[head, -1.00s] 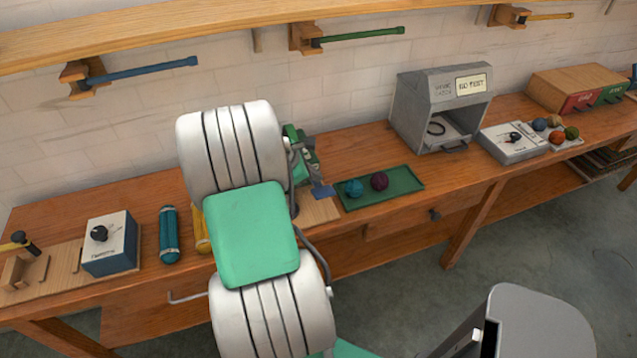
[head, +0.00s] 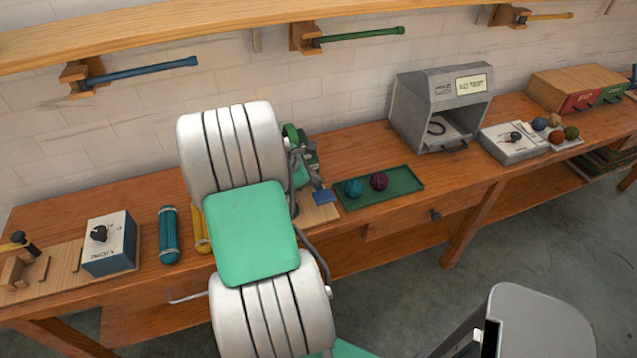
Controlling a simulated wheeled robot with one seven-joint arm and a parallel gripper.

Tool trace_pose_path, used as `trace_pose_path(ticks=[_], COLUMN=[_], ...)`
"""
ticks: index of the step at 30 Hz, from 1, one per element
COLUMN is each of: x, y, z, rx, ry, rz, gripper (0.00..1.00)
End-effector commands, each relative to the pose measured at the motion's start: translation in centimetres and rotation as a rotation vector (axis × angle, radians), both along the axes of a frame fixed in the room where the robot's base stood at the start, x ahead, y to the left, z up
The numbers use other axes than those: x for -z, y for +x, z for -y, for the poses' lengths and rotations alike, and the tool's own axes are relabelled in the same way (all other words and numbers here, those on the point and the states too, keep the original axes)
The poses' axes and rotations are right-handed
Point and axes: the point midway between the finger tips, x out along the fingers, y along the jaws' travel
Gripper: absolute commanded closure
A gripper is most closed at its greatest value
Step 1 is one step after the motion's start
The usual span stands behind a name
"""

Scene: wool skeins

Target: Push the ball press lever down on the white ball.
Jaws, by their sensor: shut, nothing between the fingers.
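My white and green arm (head: 250,235) stands in front of the bench and covers much of its middle. No white ball is visible.
A green tray (head: 408,188) holds a teal ball (head: 354,188) and a purple ball (head: 379,181). Left of the arm are a blue-and-white knob box (head: 108,245) and a teal skein (head: 169,235). A grey hooded box (head: 412,105) stands at the right. Blue and green rods project from the shelf above.

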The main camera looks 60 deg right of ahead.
Motion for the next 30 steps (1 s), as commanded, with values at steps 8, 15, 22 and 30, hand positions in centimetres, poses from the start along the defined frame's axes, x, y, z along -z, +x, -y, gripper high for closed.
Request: trace_pose_path(ticks=[8,15,22,30], x=[0.45,0.73,1.01,1.03], y=[-0.11,-0.18,-0.26,-0.28], z=[-0.14,-0.21,-0.29,-0.3], rx=[0.0,0.001,0.001,0.001], ry=[0.002,0.003,0.004,0.004], rz=[-0.001,-0.001,-0.002,-0.002], gripper=[1.0,1.0,1.0,1.0])
